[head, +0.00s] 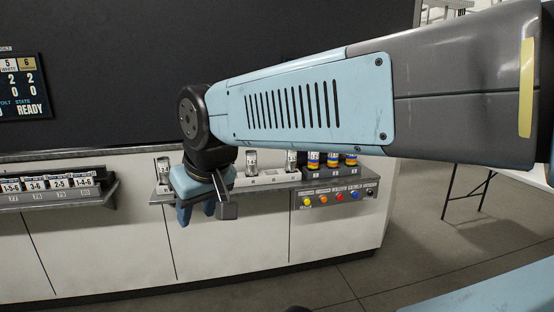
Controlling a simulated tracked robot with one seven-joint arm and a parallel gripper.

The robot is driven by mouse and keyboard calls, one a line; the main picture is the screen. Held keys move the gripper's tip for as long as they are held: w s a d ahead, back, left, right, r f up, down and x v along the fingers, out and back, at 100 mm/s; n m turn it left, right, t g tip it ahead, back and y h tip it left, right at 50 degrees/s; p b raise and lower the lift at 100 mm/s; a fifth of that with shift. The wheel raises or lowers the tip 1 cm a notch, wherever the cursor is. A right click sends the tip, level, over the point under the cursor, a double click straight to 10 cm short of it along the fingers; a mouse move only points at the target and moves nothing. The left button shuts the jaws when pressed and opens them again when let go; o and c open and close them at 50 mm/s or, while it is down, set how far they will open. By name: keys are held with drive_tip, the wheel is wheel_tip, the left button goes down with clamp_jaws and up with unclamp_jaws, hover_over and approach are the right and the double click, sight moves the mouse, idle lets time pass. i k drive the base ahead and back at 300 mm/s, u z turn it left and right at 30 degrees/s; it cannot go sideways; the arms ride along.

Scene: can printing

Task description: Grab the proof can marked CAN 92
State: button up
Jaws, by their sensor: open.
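No marking CAN 92 can be read in the head view. Several pale cans stand along the counter shelf (270,180): one at the left (164,168), one in the middle (251,161) and one further right (292,161). Their labels are too small to read. My gripper (197,213) is open and points down at the front of the shelf, between the left can and the middle can. No can shows between its fingers. My gripper and wrist hide the part of the shelf behind them.
Cans with coloured bands (333,160) stand at the shelf's right end, above a panel of coloured buttons (338,199). A rack of numbered cards (55,189) is at the left. A dark scoreboard (21,85) reads READY. Open floor (440,235) lies at the right.

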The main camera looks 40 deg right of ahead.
sight(313, 157)
drive_tip(key=z, duration=0.1)
drive_tip(key=i, duration=1.1)
drive_tip(key=z, duration=0.95)
drive_tip(key=i, duration=0.65)
drive_tip(key=z, duration=0.5)
drive_tip(key=k, duration=0.85)
drive_tip(key=z, duration=0.2)
drive_tip(key=i, duration=0.9)
drive_tip(key=u, duration=0.1)
